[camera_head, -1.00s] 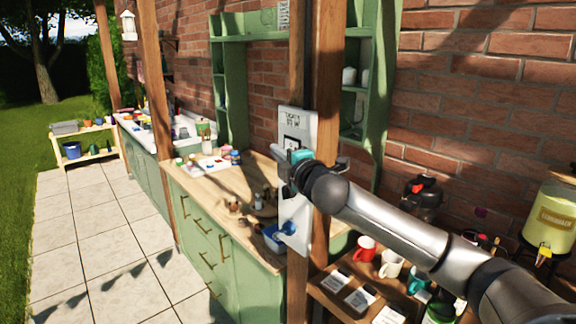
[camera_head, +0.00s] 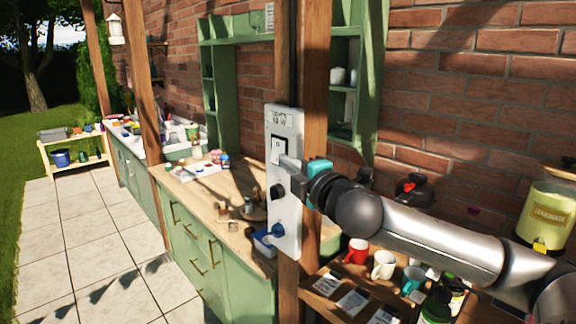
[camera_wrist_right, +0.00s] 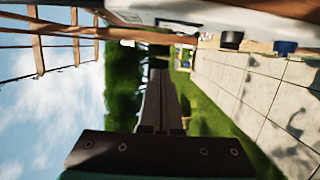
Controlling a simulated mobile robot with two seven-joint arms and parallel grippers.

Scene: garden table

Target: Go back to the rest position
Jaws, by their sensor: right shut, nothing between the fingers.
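My right gripper (camera_head: 290,166) is in front of the white control panel on the wooden post, with a teal part behind its grey fingers. The fingers are shut and empty; they also show shut in the right wrist view (camera_wrist_right: 160,112). The white panel (camera_head: 287,222) carries a label, a light switch (camera_head: 278,150), a black knob (camera_head: 277,191) and a blue knob (camera_head: 278,231). The fingertips overlap the panel between the switch and the black knob; I cannot tell whether they touch it. My left gripper is not in view.
A wooden post (camera_head: 313,90) stands just behind the gripper. Below my right arm is a shelf with a red mug (camera_head: 356,251), a white mug (camera_head: 383,265) and a teal mug (camera_head: 412,281). A yellow drink dispenser (camera_head: 548,215) stands at the right. The paved path (camera_head: 90,235) is clear.

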